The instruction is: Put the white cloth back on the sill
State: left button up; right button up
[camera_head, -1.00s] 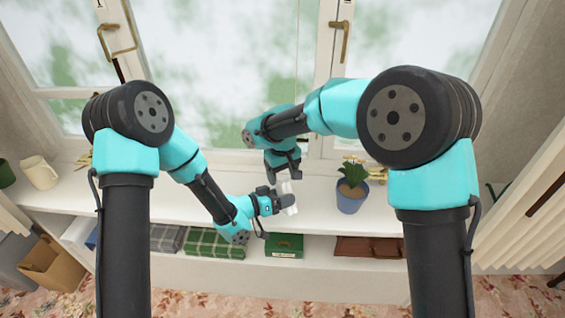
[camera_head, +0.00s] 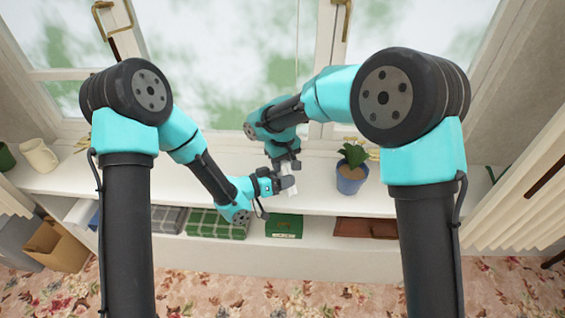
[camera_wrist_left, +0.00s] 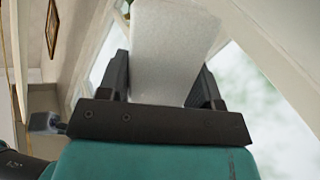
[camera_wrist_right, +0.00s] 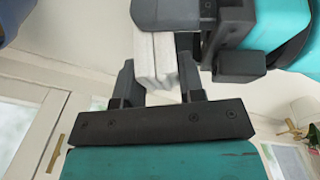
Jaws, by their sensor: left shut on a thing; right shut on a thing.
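The white cloth (camera_head: 292,184) is a small folded block held above the front part of the white sill (camera_head: 225,168). My left gripper (camera_head: 285,184) comes from the left and is shut on it; the cloth stands up between both fingers in the left wrist view (camera_wrist_left: 172,50). My right gripper (camera_head: 288,164) reaches down from behind and is also shut on the cloth, which shows between its fingers in the right wrist view (camera_wrist_right: 155,62). The two grippers are very close together there. The arms hide part of the sill.
A blue pot with a plant (camera_head: 351,180) stands on the sill just right of the grippers. A cream mug (camera_head: 40,155) stands at the far left. Windows stand behind.

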jog(key=c, duration=0.3)
pick_arm(q)
jog(key=o, duration=1)
jog(key=v, duration=1.2)
